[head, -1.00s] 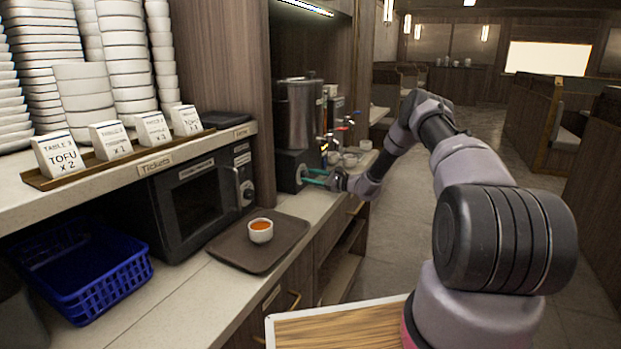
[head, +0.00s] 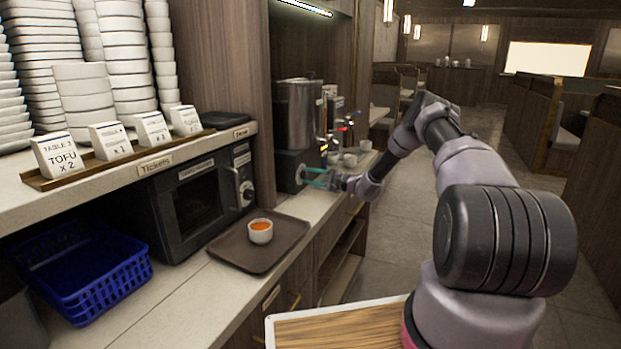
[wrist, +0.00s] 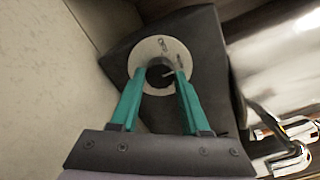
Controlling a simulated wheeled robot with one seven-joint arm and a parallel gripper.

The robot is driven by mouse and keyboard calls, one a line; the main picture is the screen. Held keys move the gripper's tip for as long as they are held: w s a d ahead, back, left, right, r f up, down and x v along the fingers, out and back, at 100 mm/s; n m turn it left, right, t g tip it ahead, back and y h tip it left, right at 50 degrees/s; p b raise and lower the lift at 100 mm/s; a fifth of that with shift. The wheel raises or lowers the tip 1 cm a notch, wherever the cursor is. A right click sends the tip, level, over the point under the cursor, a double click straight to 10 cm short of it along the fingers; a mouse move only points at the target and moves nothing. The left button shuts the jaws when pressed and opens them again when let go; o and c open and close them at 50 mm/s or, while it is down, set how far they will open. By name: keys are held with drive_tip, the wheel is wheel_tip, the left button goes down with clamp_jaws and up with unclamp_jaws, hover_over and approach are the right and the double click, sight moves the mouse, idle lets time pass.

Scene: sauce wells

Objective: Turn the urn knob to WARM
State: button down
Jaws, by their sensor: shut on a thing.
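The urn (head: 297,113) is a steel cylinder on a dark base (head: 287,168) at the far end of the counter. Its knob (wrist: 160,75) is a dark round piece on a pale dial plate (wrist: 147,53) in the wrist view. My gripper (wrist: 162,76) has teal fingers, one on each side of the knob, and is shut on it. In the head view my gripper (head: 305,176) reaches the urn base from the right. The markings on the dial are too small to read, so I cannot tell the setting.
Taps (head: 335,135) and small white cups (head: 352,158) are beside the urn, close to my arm. A tray (head: 238,252) with a cup of orange sauce (head: 260,231) lies nearer on the counter, by a dark microwave (head: 195,205). The aisle at right is open.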

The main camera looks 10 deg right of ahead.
drive_tip(key=shift+f, duration=0.1)
drive_tip(key=shift+c, duration=1.9)
unclamp_jaws()
drive_tip(key=shift+s+d, duration=0.1)
drive_tip(key=shift+d, duration=0.05)
drive_tip(key=v, duration=1)
drive_tip(key=shift+s+d, duration=0.2)
